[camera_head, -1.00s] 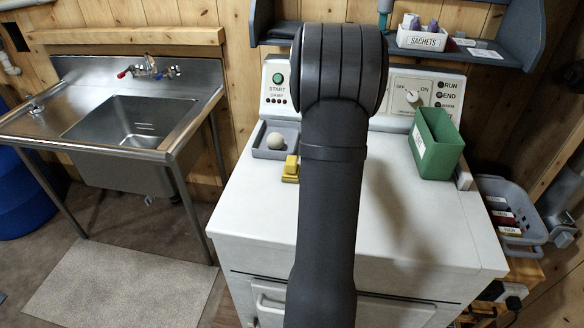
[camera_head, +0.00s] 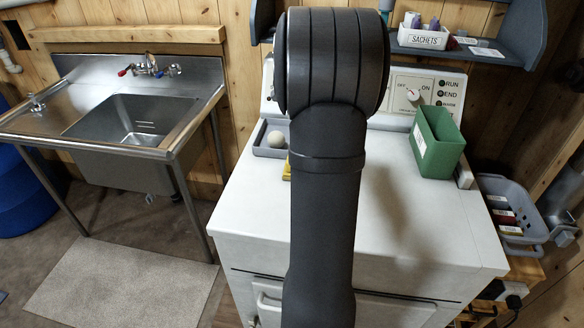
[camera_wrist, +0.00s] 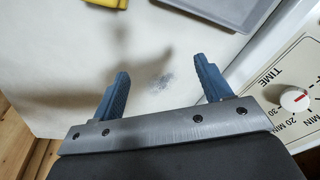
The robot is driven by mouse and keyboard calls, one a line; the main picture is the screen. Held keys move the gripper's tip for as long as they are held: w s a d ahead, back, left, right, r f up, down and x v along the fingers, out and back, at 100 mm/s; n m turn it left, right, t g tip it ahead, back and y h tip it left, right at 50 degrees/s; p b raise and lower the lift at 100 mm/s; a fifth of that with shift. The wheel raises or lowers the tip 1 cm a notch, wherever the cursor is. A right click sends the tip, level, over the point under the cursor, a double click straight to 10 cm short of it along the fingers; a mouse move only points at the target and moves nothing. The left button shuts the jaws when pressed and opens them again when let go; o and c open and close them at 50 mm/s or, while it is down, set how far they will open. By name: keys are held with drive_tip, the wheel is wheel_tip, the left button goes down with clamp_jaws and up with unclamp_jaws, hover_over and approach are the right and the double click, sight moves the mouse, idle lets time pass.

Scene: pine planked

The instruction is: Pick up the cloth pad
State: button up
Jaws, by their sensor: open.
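I cannot make out a cloth pad for certain in either view. In the wrist view my gripper (camera_wrist: 160,66) is open, its two blue fingers apart over the white machine top (camera_wrist: 70,75). Nothing is held between them. A faint grey-blue mottled patch (camera_wrist: 162,82) shows on the white surface between the fingers; I cannot tell if it is a mark or a thing. In the head view my own arm hides the gripper and the middle of the machine top.
A yellow object (camera_wrist: 104,2) and a grey tray (camera_wrist: 238,12) lie beyond the fingers. The tray holds a pale ball (camera_head: 276,139). A green box (camera_head: 437,145) stands at right. A control panel with a dial (camera_wrist: 294,98) borders the top.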

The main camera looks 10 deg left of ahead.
drive_tip(key=s+a+r+m+g, duration=0.2)
drive_tip(key=s+a+r+m, duration=0.35)
drive_tip(key=s+r, duration=0.2)
drive_tip(key=shift+m+y, duration=0.4)
drive_tip(key=shift+m, duration=0.05)
drive_tip(key=f, duration=1.1)
drive_tip(key=shift+d+f, duration=0.25)
drive_tip(key=shift+s+d+f, duration=0.15)
drive_tip(key=shift+f, duration=2.6)
drive_tip(key=c, duration=0.7)
